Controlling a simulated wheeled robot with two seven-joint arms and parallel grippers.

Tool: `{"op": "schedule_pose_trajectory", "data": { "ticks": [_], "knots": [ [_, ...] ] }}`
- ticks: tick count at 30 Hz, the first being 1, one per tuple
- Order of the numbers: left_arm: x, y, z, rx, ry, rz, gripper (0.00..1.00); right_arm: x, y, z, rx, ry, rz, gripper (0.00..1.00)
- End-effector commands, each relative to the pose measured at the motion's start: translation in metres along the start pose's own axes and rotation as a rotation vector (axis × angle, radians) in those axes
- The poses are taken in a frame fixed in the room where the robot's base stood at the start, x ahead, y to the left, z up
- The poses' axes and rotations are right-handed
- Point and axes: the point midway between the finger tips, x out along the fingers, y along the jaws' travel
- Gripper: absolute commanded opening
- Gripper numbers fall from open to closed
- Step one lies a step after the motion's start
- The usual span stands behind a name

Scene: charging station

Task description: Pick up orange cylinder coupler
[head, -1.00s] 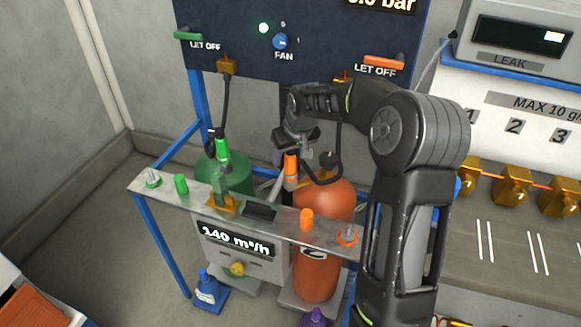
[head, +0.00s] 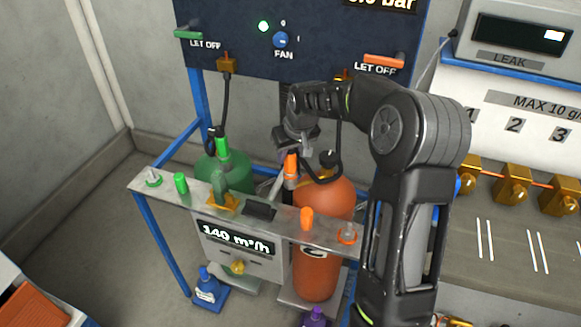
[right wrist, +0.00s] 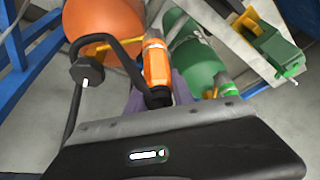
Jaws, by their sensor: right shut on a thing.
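In the right wrist view the coupler (right wrist: 157,66) points away from the gripper body, which hides the jaws' contact. Its silver lower end shows beside the orange cylinder (right wrist: 103,22). My left gripper is not in view.
The metal shelf (head: 284,224) carries green and orange pegs. A green coupler (head: 223,148) with its own hose is left of my gripper, by the green cylinder (head: 208,168). The blue control panel (head: 240,50) stands behind.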

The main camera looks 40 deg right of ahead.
Motion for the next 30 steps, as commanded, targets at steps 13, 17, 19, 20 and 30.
{"op": "schedule_pose_trajectory", "data": {
  "ticks": [13,17,19,20,30],
  "knots": [
    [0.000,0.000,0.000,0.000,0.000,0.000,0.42,0.000,0.000,0.000,0.000,0.000,0.000,0.00],
    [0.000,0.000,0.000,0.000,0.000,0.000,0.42,0.000,0.000,-0.001,0.000,0.001,0.000,0.00],
    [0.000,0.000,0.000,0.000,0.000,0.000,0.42,0.000,0.000,-0.001,0.000,0.001,0.000,0.00],
    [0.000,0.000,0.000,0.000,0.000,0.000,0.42,-0.001,0.000,-0.001,0.000,0.001,0.000,0.00],
    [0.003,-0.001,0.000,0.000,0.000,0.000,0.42,-0.028,0.000,-0.013,0.000,0.007,0.000,0.00]
  ]
}}
